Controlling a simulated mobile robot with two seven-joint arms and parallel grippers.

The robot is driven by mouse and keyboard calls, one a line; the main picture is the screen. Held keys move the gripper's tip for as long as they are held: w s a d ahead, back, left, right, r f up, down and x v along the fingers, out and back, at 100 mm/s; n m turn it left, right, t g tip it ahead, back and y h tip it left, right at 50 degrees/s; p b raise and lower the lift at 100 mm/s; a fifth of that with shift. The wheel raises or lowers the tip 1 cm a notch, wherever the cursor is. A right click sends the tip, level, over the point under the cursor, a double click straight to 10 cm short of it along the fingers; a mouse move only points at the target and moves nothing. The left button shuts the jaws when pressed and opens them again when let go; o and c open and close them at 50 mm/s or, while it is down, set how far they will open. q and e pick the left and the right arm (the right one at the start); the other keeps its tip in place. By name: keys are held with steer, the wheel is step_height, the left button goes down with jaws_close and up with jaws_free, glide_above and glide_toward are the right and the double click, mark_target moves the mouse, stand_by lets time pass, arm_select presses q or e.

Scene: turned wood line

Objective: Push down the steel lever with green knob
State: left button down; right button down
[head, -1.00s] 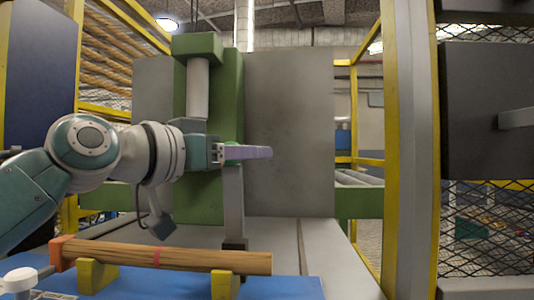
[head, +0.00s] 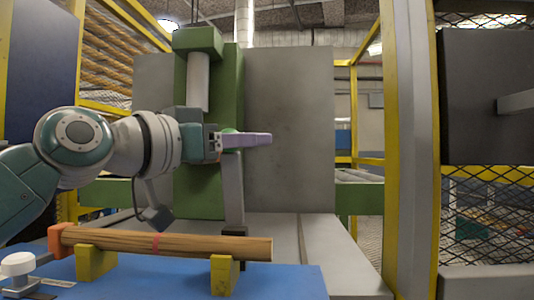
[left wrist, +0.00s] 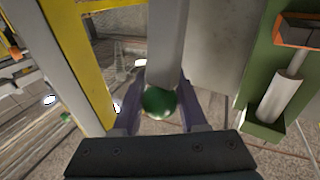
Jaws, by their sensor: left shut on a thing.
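The steel lever (head: 233,190) stands upright in front of the green machine column in the head view. Its green knob is at the top, mostly hidden there by the fingers. In the left wrist view the green knob (left wrist: 158,102) sits between my two purple fingers, with the grey lever bar (left wrist: 165,45) running away from it. My left gripper (head: 248,139) reaches in from the left at the top of the lever and is shut on the knob. My right gripper is not in view.
A wooden rod (head: 190,245) lies on yellow blocks (head: 95,262) on a blue table (head: 290,286), below my arm. A grey panel (head: 290,130) stands behind the lever. A yellow and grey post (head: 405,150) with mesh is to the right.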

arm_select(q)
steer(key=s+m+h+b, duration=0.1)
steer(key=b, duration=0.2)
steer(key=s+f+m+t+h+b, duration=0.1)
steer(key=s+b, duration=0.1)
steer(key=b, duration=0.2)
steer(key=s+m+t+h+b, duration=0.1)
steer(key=s+b, duration=0.1)
steer(key=b, duration=0.1)
steer(key=shift+s+f+m, duration=0.15)
steer(key=shift+f+m, duration=0.15)
steer(key=shift+f, duration=0.05)
steer(key=shift+s, duration=0.2)
steer(key=c, duration=0.8)
jaws_free()
steer(key=shift+c, duration=0.2)
steer(key=o, duration=0.3)
steer(key=shift+s+f, duration=0.15)
steer(key=shift+o, duration=0.4)
